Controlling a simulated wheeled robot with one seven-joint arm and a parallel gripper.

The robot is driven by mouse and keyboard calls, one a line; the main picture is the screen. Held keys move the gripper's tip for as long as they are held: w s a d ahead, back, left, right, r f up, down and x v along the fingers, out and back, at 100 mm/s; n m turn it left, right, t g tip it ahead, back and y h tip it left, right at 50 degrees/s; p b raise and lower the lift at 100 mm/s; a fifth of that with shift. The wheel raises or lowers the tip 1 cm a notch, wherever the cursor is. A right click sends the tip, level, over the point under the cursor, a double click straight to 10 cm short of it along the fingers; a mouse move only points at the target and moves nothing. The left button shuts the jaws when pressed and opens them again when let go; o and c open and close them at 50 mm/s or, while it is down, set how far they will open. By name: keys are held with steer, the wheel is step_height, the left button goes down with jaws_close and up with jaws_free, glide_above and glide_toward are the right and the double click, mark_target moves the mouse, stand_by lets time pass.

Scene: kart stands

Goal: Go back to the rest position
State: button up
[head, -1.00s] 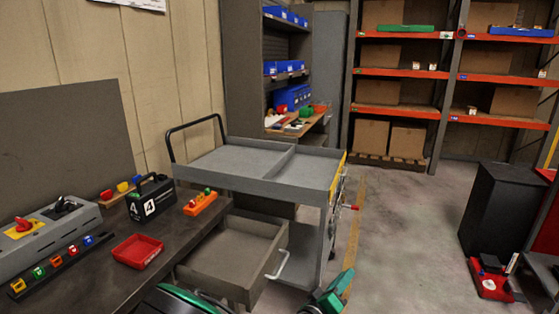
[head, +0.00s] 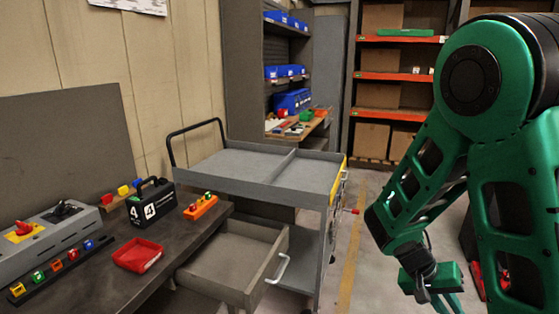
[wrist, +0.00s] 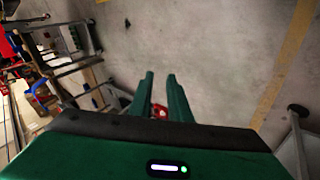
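My green arm stands folded at the right of the head view, with its elbow high and its wrist low over the floor. My gripper (wrist: 160,74) shows in the wrist view with its two green fingers parallel and a gap between them. It is open and no held object shows. The fingers point out over the concrete floor, apart from the bench and cart. A small red thing (wrist: 159,111) shows in the gap; I cannot tell what it is.
The bench (head: 95,275) at left holds a red tray (head: 137,255), an orange holder (head: 200,206) and a black number 4 box (head: 151,203). A drawer (head: 230,260) stands pulled out beside the grey cart (head: 240,165). Racks (head: 400,76) stand behind. Floor right of the cart is open.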

steer(key=s+r+t+y, duration=0.1)
steer(key=s+r+y, duration=0.2)
steer(key=s+r, duration=0.3)
steer(key=s+r+y, duration=0.4)
steer(key=s+r, duration=0.2)
steer(key=s, duration=0.5)
steer(key=shift+s+r+t+y, duration=0.3)
steer(key=shift+r+t, duration=0.05)
steer(key=shift+t, duration=0.05)
steer(key=shift+a, duration=0.1)
steer(key=shift+w+f, duration=0.25)
steer(key=shift+w, duration=0.4)
